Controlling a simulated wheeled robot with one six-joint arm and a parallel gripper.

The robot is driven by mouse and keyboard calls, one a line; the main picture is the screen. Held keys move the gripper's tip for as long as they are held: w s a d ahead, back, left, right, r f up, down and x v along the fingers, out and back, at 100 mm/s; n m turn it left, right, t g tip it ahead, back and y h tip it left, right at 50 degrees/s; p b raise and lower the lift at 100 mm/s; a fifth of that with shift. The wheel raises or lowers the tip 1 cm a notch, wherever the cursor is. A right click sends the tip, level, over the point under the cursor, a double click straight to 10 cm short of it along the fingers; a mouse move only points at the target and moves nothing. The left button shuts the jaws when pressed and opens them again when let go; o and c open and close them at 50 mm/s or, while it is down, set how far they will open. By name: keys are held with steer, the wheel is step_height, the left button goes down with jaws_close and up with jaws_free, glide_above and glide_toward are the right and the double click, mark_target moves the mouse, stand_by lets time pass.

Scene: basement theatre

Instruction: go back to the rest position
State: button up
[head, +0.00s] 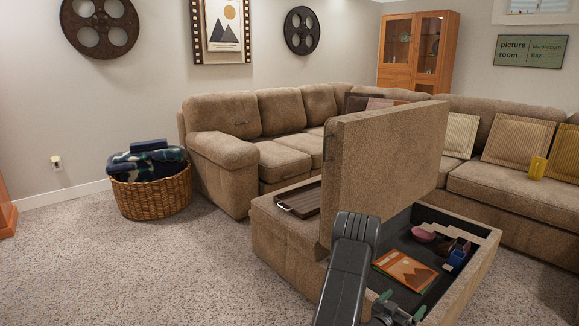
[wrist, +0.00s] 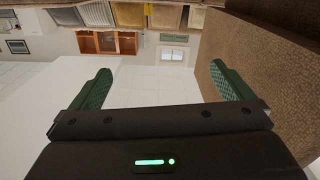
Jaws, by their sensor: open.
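My gripper (head: 403,304) is at the bottom of the head view, in front of the open storage ottoman (head: 475,285). In the wrist view its two green fingers (wrist: 160,72) stand wide apart with nothing between them. My dark arm rises in front of the ottoman's raised lid (head: 385,150) and hides part of it. The wrist picture looks turned over, with the pale ceiling low in it. The brown surface along its right side looks like the raised lid (wrist: 262,75), close to the right finger.
The ottoman holds an orange-brown book (head: 405,269), a pink bowl (head: 423,235) and a blue item (head: 457,258). A dark tray (head: 300,200) lies on its closed part. A sectional sofa (head: 285,158) stands behind. A wicker basket (head: 152,195) with blankets stands left. Carpet at front left is clear.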

steer(key=shift+f, duration=0.55)
